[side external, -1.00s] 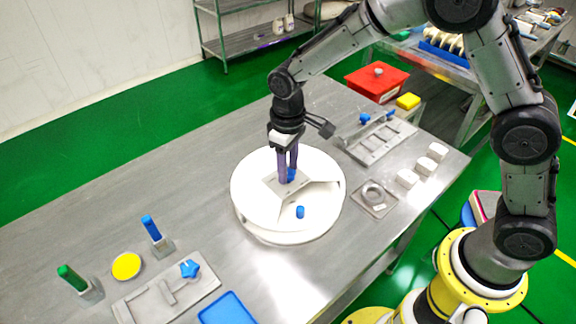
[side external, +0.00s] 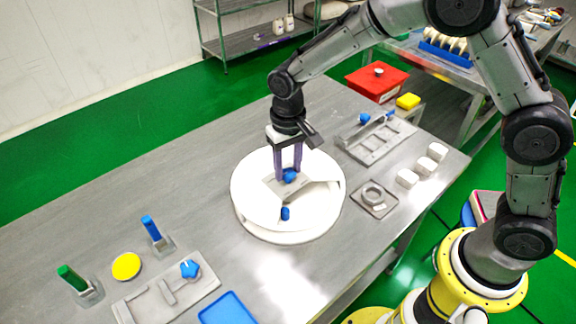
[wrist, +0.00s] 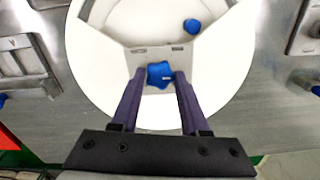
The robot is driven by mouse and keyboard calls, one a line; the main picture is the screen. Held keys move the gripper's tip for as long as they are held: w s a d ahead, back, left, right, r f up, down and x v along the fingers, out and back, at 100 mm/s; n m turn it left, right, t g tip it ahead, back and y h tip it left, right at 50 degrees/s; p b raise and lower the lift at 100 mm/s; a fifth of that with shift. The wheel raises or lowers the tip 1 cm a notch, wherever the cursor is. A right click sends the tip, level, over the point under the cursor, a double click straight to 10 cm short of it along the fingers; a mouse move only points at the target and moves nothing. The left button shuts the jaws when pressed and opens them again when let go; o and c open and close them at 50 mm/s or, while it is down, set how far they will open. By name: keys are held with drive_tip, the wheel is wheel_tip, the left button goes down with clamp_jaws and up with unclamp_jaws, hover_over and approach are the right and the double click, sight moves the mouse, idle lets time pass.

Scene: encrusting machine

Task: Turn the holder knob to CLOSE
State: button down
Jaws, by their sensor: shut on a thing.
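A blue lobed knob (side external: 289,175) sits on a grey plate (side external: 275,188) in the middle of the round white machine (side external: 255,205). In the wrist view the knob (wrist: 160,82) lies between my two purple fingers, with small dark labels above it on the plate; they are too small to read. My gripper (side external: 289,179) points down and is shut on this knob; it also shows in the wrist view (wrist: 160,74). A smaller blue peg (side external: 285,213) stands on the front part of the white machine, and in the wrist view it (wrist: 191,26) is at the upper right.
A fixture with another blue star knob (side external: 190,269) lies front left, beside a blue tray (side external: 228,309) and a yellow disc (side external: 126,266). A grey slotted fixture (side external: 380,143), a ring fixture (side external: 373,196) and white blocks (side external: 407,178) are to the right. The table's left back is clear.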

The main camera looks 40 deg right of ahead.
drive_tip(key=shift+r+m, duration=0.15)
drive_tip(key=shift+m, duration=4.25)
drive_tip(key=shift+c, duration=2)
unclamp_jaws()
wheel_tip(320, 180, up, 14)
